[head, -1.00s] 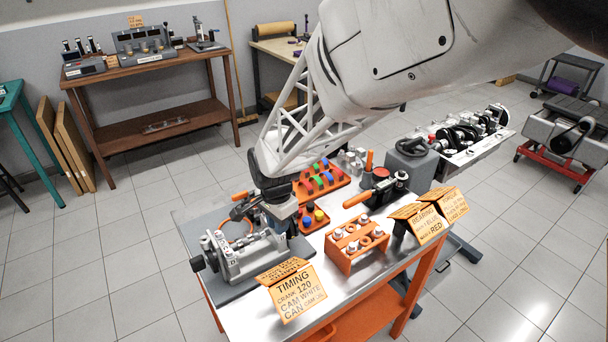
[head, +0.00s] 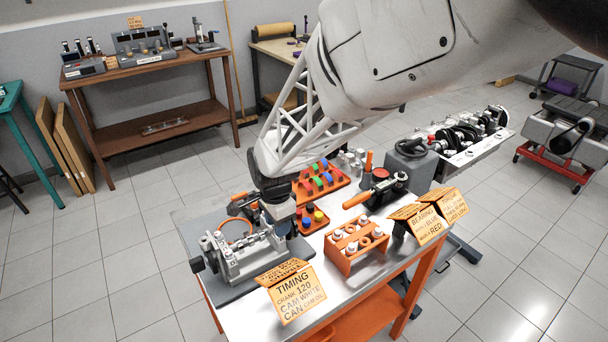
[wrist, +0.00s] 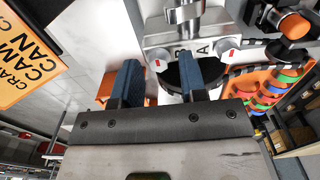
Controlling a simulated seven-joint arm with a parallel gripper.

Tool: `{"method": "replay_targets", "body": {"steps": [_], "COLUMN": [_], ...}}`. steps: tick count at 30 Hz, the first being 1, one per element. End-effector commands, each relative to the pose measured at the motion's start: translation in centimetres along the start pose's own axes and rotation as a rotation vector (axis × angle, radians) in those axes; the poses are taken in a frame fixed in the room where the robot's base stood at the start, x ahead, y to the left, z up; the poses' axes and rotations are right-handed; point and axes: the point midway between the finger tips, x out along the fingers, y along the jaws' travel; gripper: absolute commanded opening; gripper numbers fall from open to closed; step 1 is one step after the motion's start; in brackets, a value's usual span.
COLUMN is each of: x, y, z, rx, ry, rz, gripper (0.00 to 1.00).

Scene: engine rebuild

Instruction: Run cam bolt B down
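The grey engine block fixture (head: 245,254) stands at the left of the bench, with a row of bolts and posts on it. My gripper (head: 283,215) is at its far right end in the head view, pointing down. In the wrist view my gripper (wrist: 160,68) has its two blue fingers apart. A silver bolt head with a red mark (wrist: 158,60), beside the letter B, shows between the fingertips, with a gap on each side. A second such bolt (wrist: 222,57) is beside the letter A, outside the fingers. Whether either bolt is fully seated cannot be told.
An orange rack of silver parts (head: 357,245) stands right of the fixture. A timing sign (head: 294,293) is at the front edge. A small tray of coloured caps (head: 313,219) and a red tray (head: 322,180) are behind. An orange-handled tool (head: 368,197) lies at the right.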

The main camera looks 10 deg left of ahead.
Motion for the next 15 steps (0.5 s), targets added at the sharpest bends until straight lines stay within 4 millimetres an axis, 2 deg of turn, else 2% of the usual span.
{"method": "replay_targets", "body": {"steps": [10,15], "x": [0.1,-0.64], "y": [0.09,0.05], "z": [0.02,0.01], "rx": [0.0,0.0], "ry": [-0.001,0.0], "rz": [0.003,0.001], "gripper": [0.44,0.44]}}
